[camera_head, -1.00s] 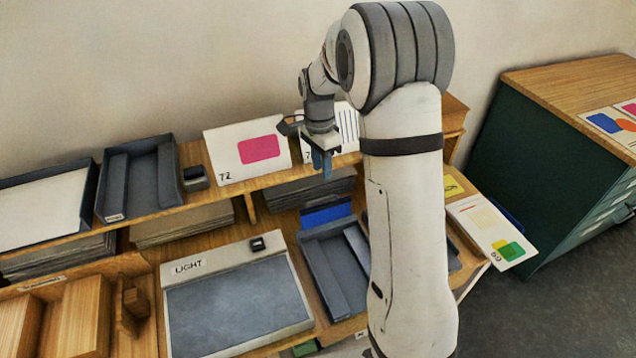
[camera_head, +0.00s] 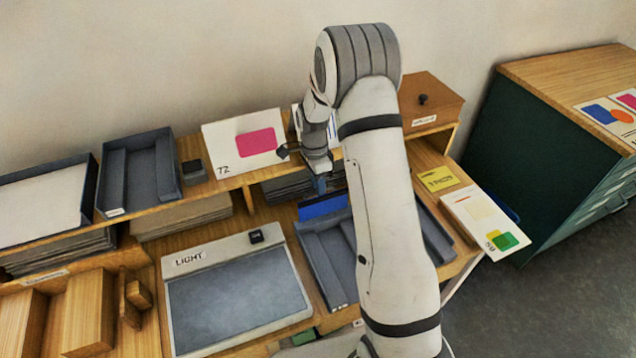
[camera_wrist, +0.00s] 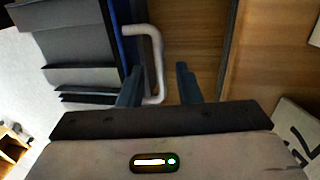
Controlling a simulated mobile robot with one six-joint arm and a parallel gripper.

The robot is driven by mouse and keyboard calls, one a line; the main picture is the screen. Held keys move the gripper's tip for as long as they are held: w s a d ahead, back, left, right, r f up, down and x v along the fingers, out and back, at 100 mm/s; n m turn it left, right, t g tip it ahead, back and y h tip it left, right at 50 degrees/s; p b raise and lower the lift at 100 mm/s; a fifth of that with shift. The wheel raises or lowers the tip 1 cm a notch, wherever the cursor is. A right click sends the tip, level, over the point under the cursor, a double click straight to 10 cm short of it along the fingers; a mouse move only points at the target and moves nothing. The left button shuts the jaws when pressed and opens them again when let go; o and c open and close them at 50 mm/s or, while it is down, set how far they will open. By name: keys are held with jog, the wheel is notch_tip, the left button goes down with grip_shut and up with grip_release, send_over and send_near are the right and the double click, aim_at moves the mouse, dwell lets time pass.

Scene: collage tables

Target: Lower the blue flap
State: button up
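The blue flap (camera_head: 323,206) stands raised at the back of a grey tray (camera_head: 322,262) on the desk. In the wrist view the flap shows edge-on as a thin blue strip (camera_wrist: 116,40), with a pale grey bar handle (camera_wrist: 157,60) sticking out from it. My gripper (camera_wrist: 160,86) is open. Its two fingers are apart, with the lower part of the handle between them, not visibly clamped. In the head view my gripper (camera_head: 320,188) is just above the flap's upper edge, and the handle is hard to see there.
A shelf above the desk bears a white card marked 72 (camera_head: 242,162), a grey tray (camera_head: 139,178) and a wooden box (camera_head: 428,108). A light pad (camera_head: 236,300) lies left of the flap's tray. My arm hides part of the desk.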

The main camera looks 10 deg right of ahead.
grip_shut()
dwell(0.6)
